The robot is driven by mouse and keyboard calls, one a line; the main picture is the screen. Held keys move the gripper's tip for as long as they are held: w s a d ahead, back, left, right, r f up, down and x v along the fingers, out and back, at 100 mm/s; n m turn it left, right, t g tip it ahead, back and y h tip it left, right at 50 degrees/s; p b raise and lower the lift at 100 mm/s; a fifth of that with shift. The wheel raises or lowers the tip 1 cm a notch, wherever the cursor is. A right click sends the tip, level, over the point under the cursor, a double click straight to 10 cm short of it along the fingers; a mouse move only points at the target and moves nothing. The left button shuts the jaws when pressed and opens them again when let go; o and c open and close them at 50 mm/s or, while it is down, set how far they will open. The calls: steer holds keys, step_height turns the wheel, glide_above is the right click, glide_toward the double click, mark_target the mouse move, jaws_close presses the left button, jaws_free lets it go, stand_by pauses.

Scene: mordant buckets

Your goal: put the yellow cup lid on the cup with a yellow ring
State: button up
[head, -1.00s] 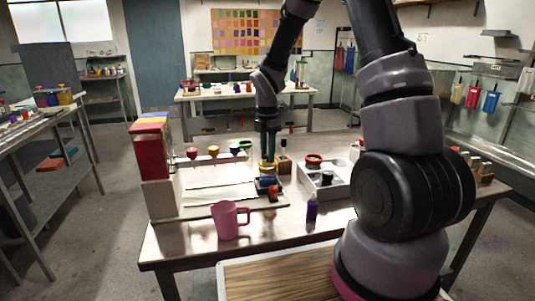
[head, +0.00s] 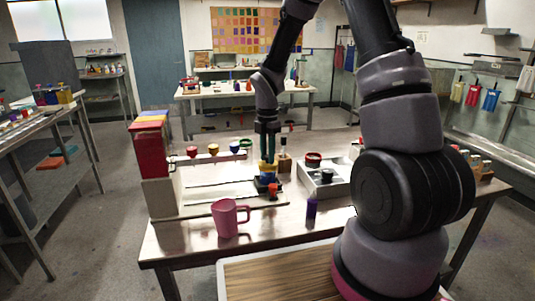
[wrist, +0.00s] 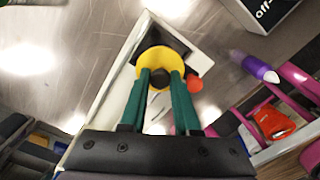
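The yellow cup lid (wrist: 152,59) is a round yellow disc with a dark knob in the wrist view. My gripper (wrist: 161,76) has its two green fingers on either side of this knob and seems closed on it. In the head view my gripper (head: 267,161) points straight down, with yellow (head: 267,170) just under its fingertips. A dark blue base (head: 266,184) is below. The lid hides what is directly under it, so I cannot make out the cup's yellow ring or whether lid and cup touch.
A small orange-red object (wrist: 195,83) is close beside the lid. A pink mug (head: 227,218) and a purple bottle (head: 311,211) stand nearer the front. A grey tray (head: 327,188) is to the right. Small coloured cups (head: 213,149) line a rack behind left.

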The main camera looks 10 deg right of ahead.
steer(key=o, duration=0.5)
steer(key=shift+r, duration=0.1)
step_height(320, 180, up, 11)
steer(key=shift+f, duration=0.2)
